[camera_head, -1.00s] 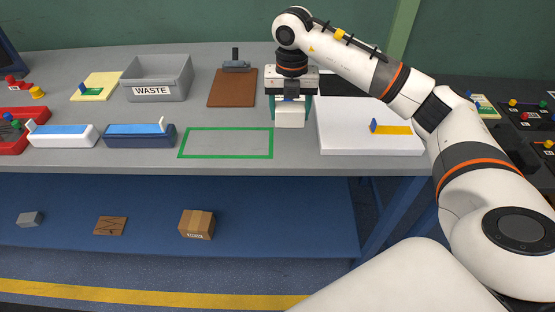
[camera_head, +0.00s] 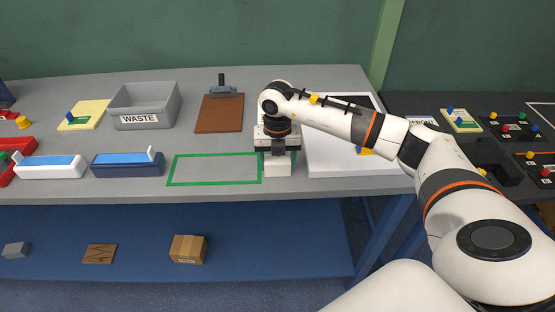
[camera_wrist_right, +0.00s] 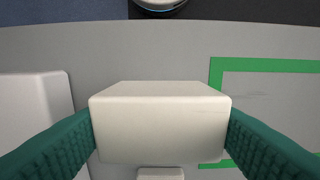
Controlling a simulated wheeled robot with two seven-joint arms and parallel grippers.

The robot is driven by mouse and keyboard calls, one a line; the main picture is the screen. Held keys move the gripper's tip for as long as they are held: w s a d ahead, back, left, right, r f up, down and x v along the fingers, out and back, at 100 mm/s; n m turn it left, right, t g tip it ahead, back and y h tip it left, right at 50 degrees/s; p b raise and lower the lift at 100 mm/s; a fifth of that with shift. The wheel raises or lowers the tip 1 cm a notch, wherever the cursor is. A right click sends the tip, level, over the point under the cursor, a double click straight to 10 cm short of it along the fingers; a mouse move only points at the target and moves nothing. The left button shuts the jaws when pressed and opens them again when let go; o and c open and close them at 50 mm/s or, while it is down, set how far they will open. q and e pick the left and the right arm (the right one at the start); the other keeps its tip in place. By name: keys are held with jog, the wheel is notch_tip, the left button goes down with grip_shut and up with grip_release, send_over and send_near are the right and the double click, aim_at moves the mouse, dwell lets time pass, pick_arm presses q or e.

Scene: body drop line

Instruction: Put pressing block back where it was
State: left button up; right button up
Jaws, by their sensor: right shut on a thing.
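My right gripper (camera_head: 278,155) is shut on the white pressing block (camera_head: 278,168), just right of the green outlined rectangle (camera_head: 215,183) on the grey table. In the right wrist view the pressing block (camera_wrist_right: 160,118) sits between the two green fingers, and a smaller white part shows below it. The green outline (camera_wrist_right: 216,75) lies to the right there. I cannot tell whether the block touches the table. My left gripper does not show.
A white board (camera_head: 345,171) with a blue-and-yellow piece stands close on the right. A brown clipboard (camera_head: 220,115) and the grey WASTE bin (camera_head: 138,96) are behind. The outlined area is empty.

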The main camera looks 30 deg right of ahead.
aim_at(277, 159)
jog(key=o, duration=1)
jog(key=shift+f, duration=0.1)
jog(key=shift+c, duration=0.2)
jog(key=shift+r, duration=0.5)
notch_tip(277, 159, up, 11)
jog(key=b, duration=0.2)
jog(key=shift+r, duration=0.2)
